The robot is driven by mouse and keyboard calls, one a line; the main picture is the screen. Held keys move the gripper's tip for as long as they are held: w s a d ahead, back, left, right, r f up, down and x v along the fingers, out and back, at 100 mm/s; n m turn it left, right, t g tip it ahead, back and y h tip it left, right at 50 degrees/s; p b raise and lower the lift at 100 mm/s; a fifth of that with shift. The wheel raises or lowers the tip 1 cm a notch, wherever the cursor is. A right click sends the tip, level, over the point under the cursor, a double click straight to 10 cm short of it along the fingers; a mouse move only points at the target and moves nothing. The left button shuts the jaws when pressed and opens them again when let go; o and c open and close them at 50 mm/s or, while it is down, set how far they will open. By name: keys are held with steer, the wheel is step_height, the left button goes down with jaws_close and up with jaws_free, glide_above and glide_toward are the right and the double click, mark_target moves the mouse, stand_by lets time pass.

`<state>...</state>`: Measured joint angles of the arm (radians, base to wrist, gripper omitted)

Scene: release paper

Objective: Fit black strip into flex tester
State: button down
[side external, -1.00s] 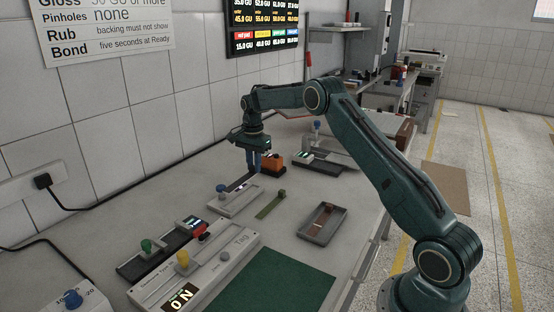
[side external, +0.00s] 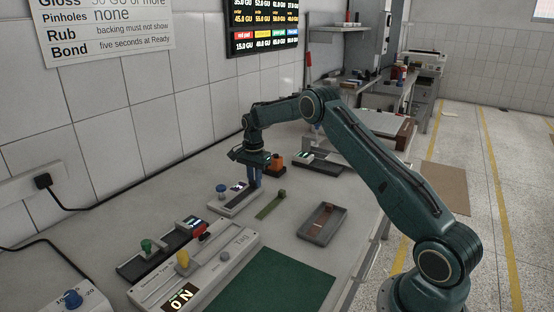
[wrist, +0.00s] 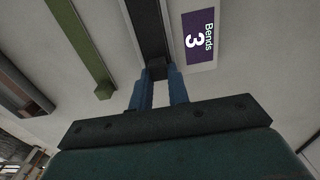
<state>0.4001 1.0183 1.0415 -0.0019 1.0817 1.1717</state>
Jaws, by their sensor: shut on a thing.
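The flex tester (side external: 226,206) is a pale unit with a blue knob (side external: 222,190) and a small lit display. My gripper (side external: 254,182) is low at the tester's far end. In the wrist view its blue fingers (wrist: 158,76) are shut on the end block of the black strip (wrist: 148,30). The strip runs away from the fingers alongside the display, over the tester. Its far end is out of the wrist view, and I cannot tell whether it is seated.
A green strip (side external: 270,205) lies right of the tester. A grey tray (side external: 313,236) holds a reddish-brown strip. An orange block (side external: 277,161) stands close behind my gripper. Other testers with knobs (side external: 182,258) and a green mat (side external: 275,284) are nearer the camera.

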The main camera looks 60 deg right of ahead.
steer(key=shift+f, duration=0.25)
steer(key=c, duration=1.4)
jaws_free()
steer(key=shift+c, duration=0.2)
steer(key=shift+o, duration=0.5)
steer(key=shift+s, duration=0.1)
step_height(320, 180, up, 13)
steer(key=shift+f, duration=0.2)
